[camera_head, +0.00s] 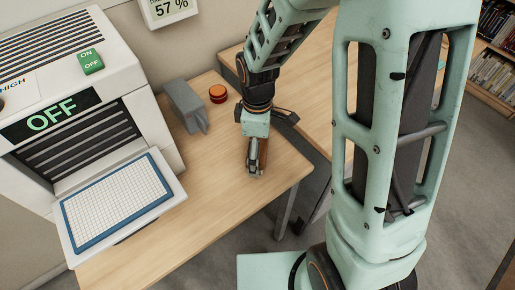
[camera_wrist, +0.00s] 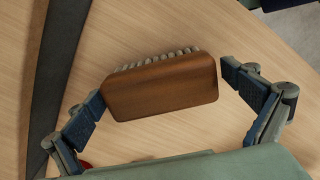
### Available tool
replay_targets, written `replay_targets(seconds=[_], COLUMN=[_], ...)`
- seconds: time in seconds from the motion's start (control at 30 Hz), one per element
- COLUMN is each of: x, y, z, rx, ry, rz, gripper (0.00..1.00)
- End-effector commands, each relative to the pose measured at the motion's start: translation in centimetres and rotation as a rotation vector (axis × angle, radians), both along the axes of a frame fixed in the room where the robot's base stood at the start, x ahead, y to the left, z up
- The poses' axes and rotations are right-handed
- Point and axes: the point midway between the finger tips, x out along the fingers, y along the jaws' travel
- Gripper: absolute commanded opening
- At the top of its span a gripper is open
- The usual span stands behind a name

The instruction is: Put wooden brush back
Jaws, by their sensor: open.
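The wooden brush (camera_wrist: 160,87) has a brown block back and pale bristles. In the wrist view it lies over the wooden table top, its bristles facing the top of the picture. My gripper (camera_wrist: 163,90) is open, with one finger at each end of the brush. The left finger is close to or at the brush's left end, and contact is unclear. A small gap shows at the right finger. In the head view my gripper (camera_head: 255,168) points down near the table's right front edge, and the brush is mostly hidden by it.
A white machine (camera_head: 150,85) with an OFF display stands at the left, its blue-rimmed grid tray (camera_head: 67,222) jutting out in front. A grey object (camera_head: 184,104) and a red button (camera_head: 218,93) are behind my gripper on the table (camera_head: 215,185). The table's front middle is clear.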

Motion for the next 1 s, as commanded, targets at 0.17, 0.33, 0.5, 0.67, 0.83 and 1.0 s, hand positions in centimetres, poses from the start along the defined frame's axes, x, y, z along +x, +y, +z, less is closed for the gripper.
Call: replay_targets(seconds=[0.17, 0.33, 0.5, 0.67, 0.83, 1.0], x=[0.1, 0.2, 0.1, 0.1, 0.0, 0.0], y=[0.0, 0.0, 0.0, 0.0, 0.0, 0.0], z=[3.3, 7.2, 10.2, 11.7, 12.1, 12.0], rx=[0.001, 0.001, 0.001, 0.001, 0.001, 0.0], ry=[-0.005, -0.005, -0.005, -0.002, -0.001, -0.001], rz=[-0.001, 0.001, 0.0, -0.001, 0.0, 0.0], gripper=[1.0, 1.0, 1.0, 1.0, 1.0, 1.0])
